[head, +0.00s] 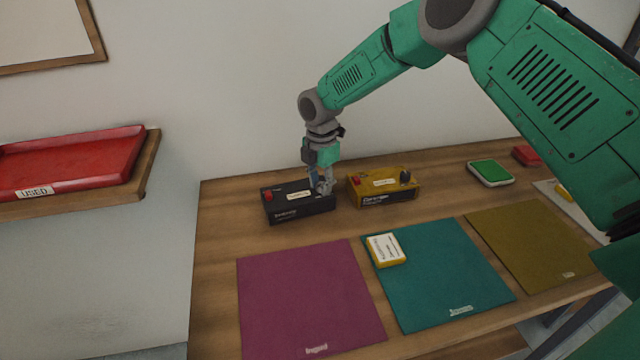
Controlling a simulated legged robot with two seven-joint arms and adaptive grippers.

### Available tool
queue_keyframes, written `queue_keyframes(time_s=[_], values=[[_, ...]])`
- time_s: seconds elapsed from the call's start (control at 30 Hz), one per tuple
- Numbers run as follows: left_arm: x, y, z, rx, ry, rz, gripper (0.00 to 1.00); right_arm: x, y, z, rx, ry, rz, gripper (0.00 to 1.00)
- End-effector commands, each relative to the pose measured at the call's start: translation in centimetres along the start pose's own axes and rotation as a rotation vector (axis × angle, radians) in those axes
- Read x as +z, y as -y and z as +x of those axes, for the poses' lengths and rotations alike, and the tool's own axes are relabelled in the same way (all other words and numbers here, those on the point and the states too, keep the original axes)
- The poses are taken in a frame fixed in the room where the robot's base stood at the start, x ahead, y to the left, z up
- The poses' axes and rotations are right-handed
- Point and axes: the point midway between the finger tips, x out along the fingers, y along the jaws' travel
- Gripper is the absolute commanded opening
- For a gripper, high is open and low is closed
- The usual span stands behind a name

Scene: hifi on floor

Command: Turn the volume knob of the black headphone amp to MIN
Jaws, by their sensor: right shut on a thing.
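The black headphone amp (290,208) stands at the back left of the wooden table, with a red button on its left end and a pale label on top. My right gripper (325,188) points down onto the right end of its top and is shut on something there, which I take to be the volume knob. The fingers hide the knob and any MIN mark. My left gripper is not in view.
A yellow amp-like box (383,190) with a red button and black knob stands close right of my gripper. Magenta (308,300), teal (450,285) and olive (530,245) mats lie in front. A yellow-and-white box (386,250) lies on the teal mat. A red tray (75,160) sits on a shelf left.

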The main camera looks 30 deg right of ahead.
Motion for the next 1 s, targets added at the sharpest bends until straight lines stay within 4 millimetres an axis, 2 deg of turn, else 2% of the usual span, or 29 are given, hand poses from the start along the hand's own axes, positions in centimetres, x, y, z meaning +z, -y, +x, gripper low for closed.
queue_keyframes(time_s=[0.53,0.57,0.6,0.9,1.0], values=[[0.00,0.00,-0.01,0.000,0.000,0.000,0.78,-0.01,-0.10,-0.13,0.003,0.000,-0.023,0.00],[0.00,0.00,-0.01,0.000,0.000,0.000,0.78,-0.01,-0.09,-0.13,0.002,0.000,-0.023,0.35],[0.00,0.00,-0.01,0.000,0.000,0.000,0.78,-0.01,-0.09,-0.13,0.002,0.000,-0.023,0.44],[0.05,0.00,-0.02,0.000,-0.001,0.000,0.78,0.00,-0.07,-0.06,0.000,0.000,-0.023,0.44],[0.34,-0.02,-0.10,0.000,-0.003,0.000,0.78,0.02,-0.12,-0.67,0.001,0.000,-0.023,0.44]])
